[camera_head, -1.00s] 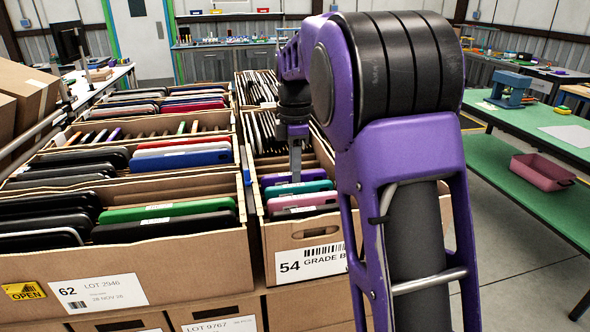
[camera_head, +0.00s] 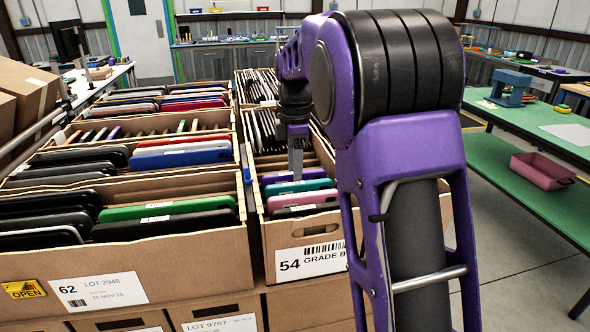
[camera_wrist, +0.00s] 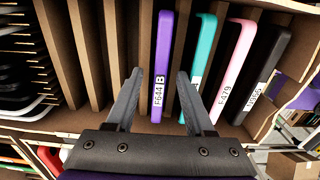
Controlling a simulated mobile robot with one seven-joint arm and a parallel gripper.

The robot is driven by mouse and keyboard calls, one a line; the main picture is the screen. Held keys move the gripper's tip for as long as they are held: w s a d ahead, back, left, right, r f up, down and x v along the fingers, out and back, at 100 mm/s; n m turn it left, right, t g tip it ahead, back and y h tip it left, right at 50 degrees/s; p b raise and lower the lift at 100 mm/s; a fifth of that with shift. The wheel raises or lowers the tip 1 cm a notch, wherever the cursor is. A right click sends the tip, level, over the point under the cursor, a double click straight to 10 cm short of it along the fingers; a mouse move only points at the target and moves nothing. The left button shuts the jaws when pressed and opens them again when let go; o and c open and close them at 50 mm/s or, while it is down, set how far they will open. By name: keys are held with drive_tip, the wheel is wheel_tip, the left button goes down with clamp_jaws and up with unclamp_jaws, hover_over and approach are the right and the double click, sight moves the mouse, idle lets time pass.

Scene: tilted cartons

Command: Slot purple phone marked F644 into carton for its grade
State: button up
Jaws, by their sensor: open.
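The purple phone (camera_wrist: 162,65), labelled F644 and B, stands upright in a slot between cardboard dividers in the wrist view. In the head view the purple phone (camera_head: 280,178) is in the carton labelled 54 GRADE B (camera_head: 272,240), behind the teal one. My gripper (camera_wrist: 159,76) is open, with one finger on each side of the phone's line in the wrist view. I cannot tell how far the fingertips are above it. In the head view my gripper (camera_head: 296,172) points down at the phone's slot, partly covering the phone.
A teal phone (camera_wrist: 204,45), a pink phone (camera_wrist: 236,65) and a dark phone (camera_wrist: 265,65) fill slots to the right. Empty slots lie to the left. Carton 62 (camera_head: 180,258) adjoins on the left. My arm hides the right side.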

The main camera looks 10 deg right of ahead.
wheel_tip(320, 180, up, 17)
drive_tip(key=p, duration=0.2)
drive_tip(key=shift+r, duration=0.2)
